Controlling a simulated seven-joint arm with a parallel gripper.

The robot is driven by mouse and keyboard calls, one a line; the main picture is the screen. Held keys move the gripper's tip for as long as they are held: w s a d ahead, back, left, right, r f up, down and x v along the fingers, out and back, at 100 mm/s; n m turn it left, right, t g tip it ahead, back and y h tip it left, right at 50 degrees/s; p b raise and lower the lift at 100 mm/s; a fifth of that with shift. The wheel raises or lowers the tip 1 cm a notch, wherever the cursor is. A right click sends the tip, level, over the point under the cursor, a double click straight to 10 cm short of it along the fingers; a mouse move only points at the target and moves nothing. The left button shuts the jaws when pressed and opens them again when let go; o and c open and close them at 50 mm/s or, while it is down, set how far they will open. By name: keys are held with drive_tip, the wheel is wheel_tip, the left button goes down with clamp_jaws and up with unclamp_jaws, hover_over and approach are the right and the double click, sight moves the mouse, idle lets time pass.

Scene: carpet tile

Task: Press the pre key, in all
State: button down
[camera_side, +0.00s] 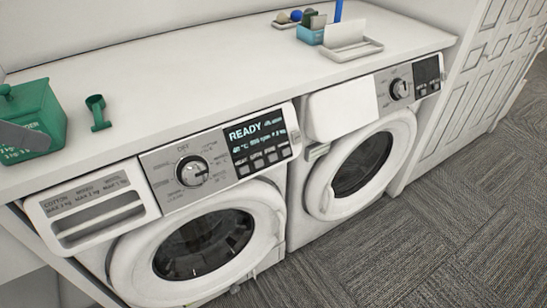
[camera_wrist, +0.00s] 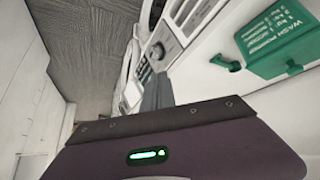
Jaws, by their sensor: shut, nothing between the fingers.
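The left washing machine's control panel has a dark display (camera_side: 258,140) reading READY, with a row of small grey keys (camera_side: 257,162) along its lower edge. The key labels are too small to tell which one is pre. The keys also show small and blurred in the wrist view (camera_wrist: 144,73), close to the dial (camera_wrist: 157,50). My gripper (camera_wrist: 157,92) is shut and empty in the wrist view, its dark fingers overlapping the machine front near the panel. I cannot see it touching any key.
A green wash powder box (camera_side: 36,118) and green scoop (camera_side: 97,112) are on the white worktop (camera_side: 200,68). A second machine (camera_side: 358,150) stands right. A white tray (camera_side: 352,50) and blue tub (camera_side: 310,36) sit at the back. Carpet floor (camera_side: 430,220) lies in front.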

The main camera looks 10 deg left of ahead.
sight(273, 157)
drive_tip(key=w+d+f+m+t+h, duration=0.1)
drive_tip(key=w+d+t, duration=0.1)
drive_tip(key=w+d, duration=0.95)
drive_tip(key=w+d+f+m+t+h, duration=0.1)
drive_tip(key=w+d+f+t+h, duration=0.1)
drive_tip(key=w+d, duration=0.95)
drive_tip(key=w+d+f+t+y, duration=0.1)
drive_tip(key=w+d+f+t, duration=0.1)
drive_tip(key=w+d+f, duration=0.45)
drive_tip(key=s+d+f+t+y, duration=0.1)
drive_tip(key=s+f+t+y, duration=0.1)
drive_tip(key=f, duration=1.5)
drive_tip(key=shift+s+t+y, duration=0.4)
drive_tip(key=shift+s+y, duration=0.1)
drive_tip(key=shift+y, duration=0.2)
drive_tip(key=shift+w+a+f, duration=0.7)
drive_tip(key=shift+w+a, duration=0.25)
drive_tip(key=shift+w+a+f, duration=0.65)
drive_tip(key=shift+w+a, duration=0.25)
drive_tip(key=shift+w+a+f, duration=0.7)
drive_tip(key=shift+w+a, duration=0.25)
